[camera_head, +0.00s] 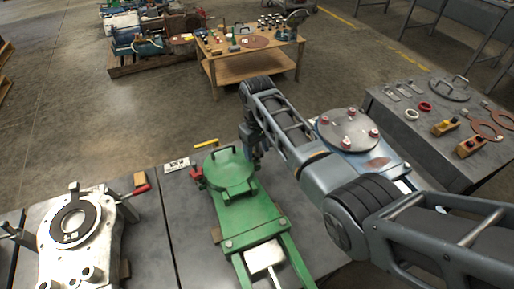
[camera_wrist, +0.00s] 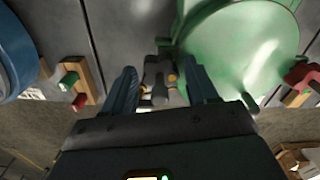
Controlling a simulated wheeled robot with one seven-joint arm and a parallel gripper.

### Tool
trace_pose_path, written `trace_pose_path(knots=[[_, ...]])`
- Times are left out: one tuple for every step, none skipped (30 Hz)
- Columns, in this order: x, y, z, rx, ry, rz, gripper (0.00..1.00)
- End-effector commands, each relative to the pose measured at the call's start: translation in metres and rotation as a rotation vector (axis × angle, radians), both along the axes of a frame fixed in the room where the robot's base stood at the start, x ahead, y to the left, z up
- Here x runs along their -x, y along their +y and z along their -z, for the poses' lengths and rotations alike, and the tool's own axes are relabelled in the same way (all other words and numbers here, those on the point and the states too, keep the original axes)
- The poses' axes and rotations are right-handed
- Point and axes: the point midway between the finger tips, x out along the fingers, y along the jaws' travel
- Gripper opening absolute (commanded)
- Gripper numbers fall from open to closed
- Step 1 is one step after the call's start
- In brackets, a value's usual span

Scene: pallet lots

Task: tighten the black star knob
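A dark grey, star-like knob (camera_wrist: 157,80) shows in the wrist view beside the round lid of the green machine (camera_wrist: 235,45). My gripper (camera_wrist: 161,84) has its two blue-grey fingers apart, one on each side of the knob, with narrow gaps showing. I cannot tell how far the fingertips reach down past it. In the head view my gripper (camera_head: 250,153) points down at the right edge of the green machine's round lid (camera_head: 229,170). The knob is hidden there behind my gripper.
A red clamp-like part (camera_head: 196,176) sits left of the lid. A silver machine (camera_head: 82,235) stands on the left bench, and a blue machine (camera_head: 370,165) with a grey lid stands right, behind my arm. Loose parts lie on the right table (camera_head: 410,128). A wooden table (camera_head: 250,66) stands behind.

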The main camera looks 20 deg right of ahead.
Motion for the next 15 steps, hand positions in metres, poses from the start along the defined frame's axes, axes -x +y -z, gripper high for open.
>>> trace_pose_path(knots=[[0.0, 0.0, 0.0, 0.0, 0.0, 0.0, 0.53], [0.0001, 0.0, 0.0, 0.0, 0.0, 0.0, 0.5], [0.0001, 0.0, -0.0001, 0.0, 0.0, 0.0, 0.46], [0.0001, 0.0, -0.0001, 0.0, 0.0, 0.0, 0.43], [0.0001, 0.0, 0.0, 0.0, 0.0, 0.0, 0.4], [0.0001, 0.0, -0.0001, 0.0, 0.0, 0.0, 0.36], [0.0001, 0.0, -0.0001, 0.0, 0.0, 0.0, 0.34], [0.0001, 0.0, -0.0001, 0.0, 0.0, 0.0, 0.31], [0.0001, 0.0, -0.0001, 0.0, 0.0, 0.0, 0.27], [0.0001, 0.0, -0.0001, 0.0, 0.0, 0.0, 0.24], [0.0001, -0.0001, 0.0, 0.0, 0.0, 0.0, 0.21], [0.0001, -0.0001, -0.0001, 0.0, 0.0, 0.0, 0.17], [0.0001, -0.0001, -0.0001, 0.0, 0.0, 0.0, 0.14], [0.0001, -0.0001, -0.0001, 0.0, 0.0, 0.0, 0.12], [0.0001, -0.0001, -0.0001, 0.0, 0.0, 0.0, 0.12]])
